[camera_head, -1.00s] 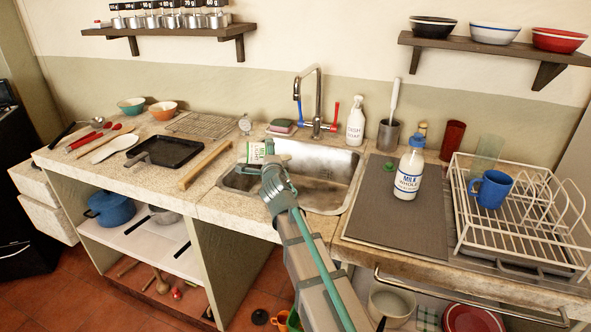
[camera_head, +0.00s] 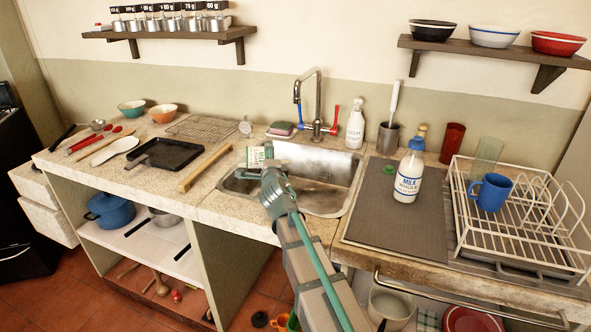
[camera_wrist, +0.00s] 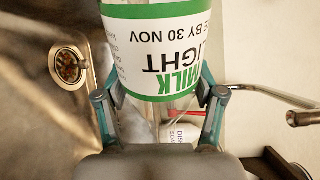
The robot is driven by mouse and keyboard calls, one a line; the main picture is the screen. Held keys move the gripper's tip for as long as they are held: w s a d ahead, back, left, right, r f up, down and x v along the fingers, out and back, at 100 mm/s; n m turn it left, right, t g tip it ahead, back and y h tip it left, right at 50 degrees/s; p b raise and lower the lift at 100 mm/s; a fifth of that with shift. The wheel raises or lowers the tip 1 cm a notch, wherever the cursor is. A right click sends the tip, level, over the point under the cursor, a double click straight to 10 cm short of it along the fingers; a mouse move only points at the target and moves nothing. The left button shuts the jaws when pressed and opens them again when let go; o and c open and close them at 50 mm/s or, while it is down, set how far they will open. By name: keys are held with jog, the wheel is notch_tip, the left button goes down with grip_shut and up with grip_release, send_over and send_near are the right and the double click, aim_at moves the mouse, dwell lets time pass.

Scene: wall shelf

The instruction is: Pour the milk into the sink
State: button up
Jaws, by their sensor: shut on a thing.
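My gripper (camera_head: 268,168) is shut on a bottle with a white and green label (camera_head: 256,155), over the left part of the sink (camera_head: 325,205). In the wrist view the bottle's label (camera_wrist: 160,50) reads "MILK LIGHT" upside down, between the two fingers (camera_wrist: 158,95). The glass near the gripper looks clear; the bottle's mouth is out of view and I see no stream. The sink drain (camera_wrist: 70,65) shows at the left. A second milk bottle (camera_head: 409,178), with a blue cap and white contents, stands upright on the grey mat (camera_head: 400,225).
The tap (camera_head: 318,100) rises behind the sink. A soap bottle (camera_head: 355,125) stands beside it. A green cap (camera_head: 388,168) lies on the mat. The dish rack (camera_head: 520,225) with a blue mug (camera_head: 490,192) is at the right.

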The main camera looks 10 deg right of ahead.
jog(key=shift+a+f+n, duration=0.1)
jog(key=shift+f+n, duration=0.25)
jog(key=shift+n, duration=0.35)
jog(key=shift+p, duration=0.3)
